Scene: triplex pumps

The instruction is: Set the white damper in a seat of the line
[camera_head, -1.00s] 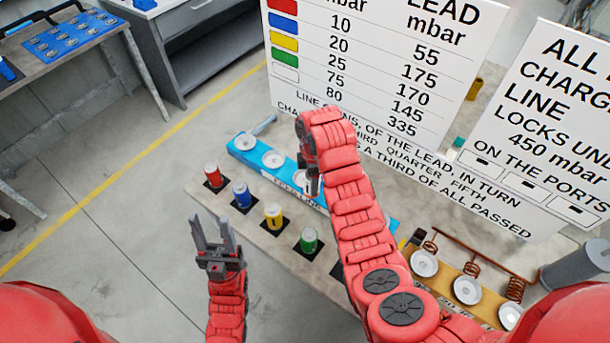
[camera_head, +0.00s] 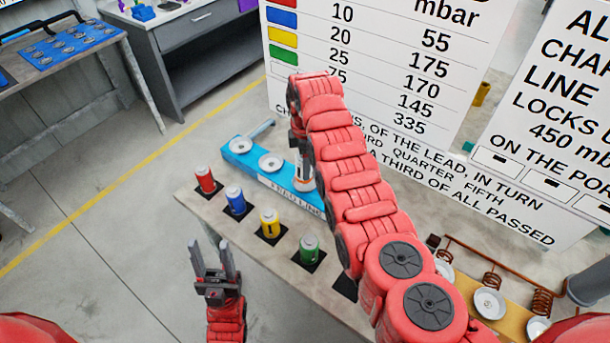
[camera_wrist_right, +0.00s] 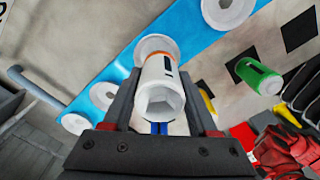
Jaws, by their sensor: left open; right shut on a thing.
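The white damper (camera_wrist_right: 160,88) is held between the fingers of my right gripper (camera_head: 303,165). An orange band shows near its far end. In the head view the damper (camera_head: 304,184) is upright over the blue line (camera_head: 252,173). In the right wrist view its far end overlaps a round white seat (camera_wrist_right: 152,43) of the line; I cannot tell whether it touches. Other white seats show in the head view (camera_head: 271,162) and the wrist view (camera_wrist_right: 228,10). My left gripper (camera_head: 214,256) is open and empty in front of the table.
Red (camera_head: 205,180), blue (camera_head: 236,199), yellow (camera_head: 269,222) and green (camera_head: 309,247) dampers stand on black squares in front of the line. A brown board with coils (camera_head: 515,318) is at the right. A large sign (camera_head: 390,70) stands behind.

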